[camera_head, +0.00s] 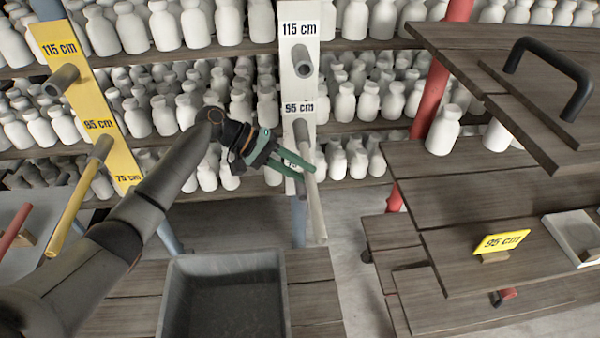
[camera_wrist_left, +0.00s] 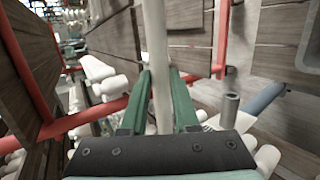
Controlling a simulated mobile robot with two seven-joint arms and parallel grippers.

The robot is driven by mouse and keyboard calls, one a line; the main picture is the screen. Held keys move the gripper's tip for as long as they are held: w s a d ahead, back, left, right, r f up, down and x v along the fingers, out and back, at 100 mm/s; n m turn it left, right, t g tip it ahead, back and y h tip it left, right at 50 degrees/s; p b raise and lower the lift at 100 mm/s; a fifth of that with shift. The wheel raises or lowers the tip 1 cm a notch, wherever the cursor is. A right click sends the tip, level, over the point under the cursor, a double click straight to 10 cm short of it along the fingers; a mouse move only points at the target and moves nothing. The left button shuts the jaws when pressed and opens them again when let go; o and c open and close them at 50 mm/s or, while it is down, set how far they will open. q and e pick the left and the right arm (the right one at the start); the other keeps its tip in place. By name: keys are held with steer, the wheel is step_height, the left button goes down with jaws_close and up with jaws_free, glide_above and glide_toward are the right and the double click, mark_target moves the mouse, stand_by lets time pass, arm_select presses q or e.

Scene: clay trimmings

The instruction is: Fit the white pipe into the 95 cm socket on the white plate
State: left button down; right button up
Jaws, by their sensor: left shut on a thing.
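The white plate (camera_head: 292,85) stands upright in the middle of the head view, labelled 115 cm above and 95 cm below. A grey socket (camera_head: 303,66) sticks out beneath the 115 cm label. The white pipe (camera_head: 316,215) slants down and toward me from just under the 95 cm label. Its far end overlaps the 95 cm socket's place; I cannot tell whether it is inside. My left gripper (camera_head: 305,166) is shut on the pipe, with green fingers across it. The pipe also runs between the fingers in the left wrist view (camera_wrist_left: 156,50). My right gripper is not in view.
A yellow plate (camera_head: 85,100) at left carries sockets and a yellow pipe (camera_head: 68,212). A grey bin (camera_head: 172,300) stands below. Wooden shelves (camera_head: 450,210) with a yellow 95 cm sign (camera_head: 502,242) fill the right. White bottles line the racks behind.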

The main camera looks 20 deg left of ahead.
arm_select(q)
steer(key=shift+w+a+b, duration=0.2)
steer(key=shift+w+b, duration=0.2)
steer(key=shift+w, duration=0.1)
steer(key=shift+w+a+b, duration=0.15)
steer(key=shift+w+b, duration=0.2)
steer(key=shift+w, duration=0.1)
steer(key=c, duration=0.6)
jaws_free()
steer(key=shift+a, duration=0.1)
steer(key=b+v, duration=0.1)
steer(key=v, duration=1.1)
steer(key=shift+s+r, duration=0.1)
steer(key=shift+r, duration=0.1)
